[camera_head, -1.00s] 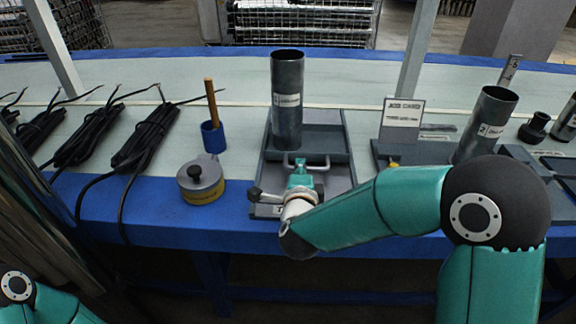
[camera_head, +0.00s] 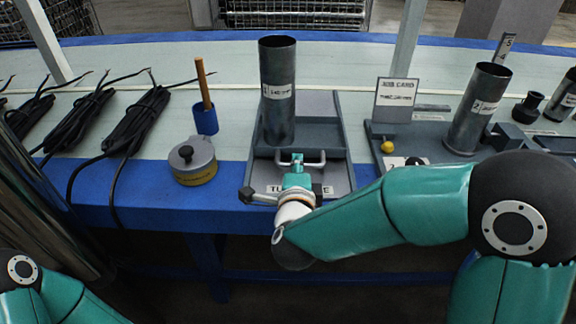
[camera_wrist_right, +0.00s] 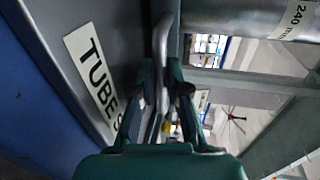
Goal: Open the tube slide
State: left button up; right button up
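The tube slide (camera_head: 332,171) is a grey tray on the bench with a handle and a partly covered front label. Its label also shows in the right wrist view (camera_wrist_right: 93,76). A tall grey metal tube (camera_head: 279,110) stands upright in it behind the handle. My right gripper (camera_head: 297,164) is at the middle of the metal bar handle (camera_head: 316,158). In the right wrist view its fingers (camera_wrist_right: 162,92) lie on both sides of the bar and look shut on it. Only a link of my left arm shows at lower left; its gripper is out of view.
A round grey-and-yellow can (camera_head: 192,161) and a blue cup with a wooden stick (camera_head: 204,119) stand left of the slide. Black cable bundles (camera_head: 137,124) lie further left. A job card (camera_head: 396,92), a yellow ball (camera_head: 387,147) and another tube (camera_head: 477,108) are right.

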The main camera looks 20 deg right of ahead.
jog(key=shift+o, duration=0.4)
jog(key=shift+a, duration=0.1)
jog(key=shift+s+a, duration=0.1)
jog(key=shift+s, duration=0.05)
jog(key=v, duration=1.1)
jog(key=shift+s, duration=0.3)
